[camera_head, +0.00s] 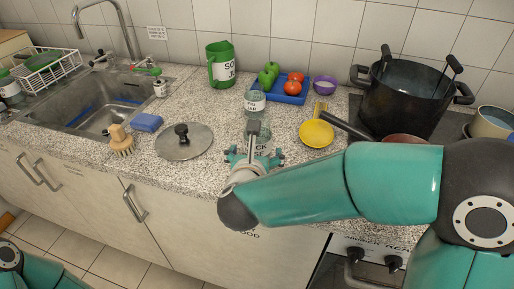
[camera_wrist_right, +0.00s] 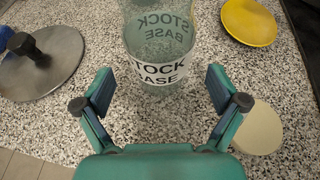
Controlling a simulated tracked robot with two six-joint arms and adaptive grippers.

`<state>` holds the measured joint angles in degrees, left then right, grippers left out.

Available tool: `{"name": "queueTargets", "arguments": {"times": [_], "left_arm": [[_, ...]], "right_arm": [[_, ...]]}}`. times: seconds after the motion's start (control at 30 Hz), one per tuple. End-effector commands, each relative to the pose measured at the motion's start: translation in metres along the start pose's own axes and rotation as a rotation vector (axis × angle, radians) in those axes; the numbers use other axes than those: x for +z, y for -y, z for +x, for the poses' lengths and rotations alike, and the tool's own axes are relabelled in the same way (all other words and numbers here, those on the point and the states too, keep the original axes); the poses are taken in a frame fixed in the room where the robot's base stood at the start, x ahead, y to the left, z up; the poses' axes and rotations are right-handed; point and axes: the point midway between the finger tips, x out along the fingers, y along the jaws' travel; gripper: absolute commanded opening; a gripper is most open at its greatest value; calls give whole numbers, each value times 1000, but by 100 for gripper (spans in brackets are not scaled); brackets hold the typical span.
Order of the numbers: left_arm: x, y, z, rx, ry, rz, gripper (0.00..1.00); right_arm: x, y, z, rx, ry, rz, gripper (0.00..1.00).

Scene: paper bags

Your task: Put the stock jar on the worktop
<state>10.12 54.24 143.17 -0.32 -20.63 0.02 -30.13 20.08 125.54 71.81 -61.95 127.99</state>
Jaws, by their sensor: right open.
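The stock jar (camera_wrist_right: 157,72) is clear glass with a white label reading STOCK BASE. It appears upright on the speckled worktop (camera_wrist_right: 110,145), its top cut off by the wrist view's edge. It also shows in the head view (camera_head: 255,103), partly hidden behind my right wrist. My right gripper (camera_wrist_right: 160,88) is open and empty, its two fingers apart in front of the jar, one toward each side. My left gripper is out of view.
A steel lid (camera_head: 184,142) lies left of the jar. A pale disc (camera_wrist_right: 259,128) lies near my right finger. A black pot (camera_head: 402,98) is at right.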

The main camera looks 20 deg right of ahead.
Motion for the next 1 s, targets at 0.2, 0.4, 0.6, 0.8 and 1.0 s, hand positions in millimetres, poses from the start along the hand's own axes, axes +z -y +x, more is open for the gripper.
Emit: {"name": "queueTargets", "arguments": {"times": [0.2, 0.4, 0.6, 0.8, 1.0], "left_arm": [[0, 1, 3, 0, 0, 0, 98], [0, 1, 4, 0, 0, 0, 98], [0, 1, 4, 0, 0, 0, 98], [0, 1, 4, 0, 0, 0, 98], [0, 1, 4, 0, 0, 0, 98]], "right_arm": [[0, -1, -47, 5, 3, -1, 96], [0, 0, -73, 2, 1, 0, 96], [0, 1, -80, -2, 0, -1, 96], [0, 1, -79, -3, 0, -1, 96], [0, 1, -79, -3, 0, -1, 96]]}}
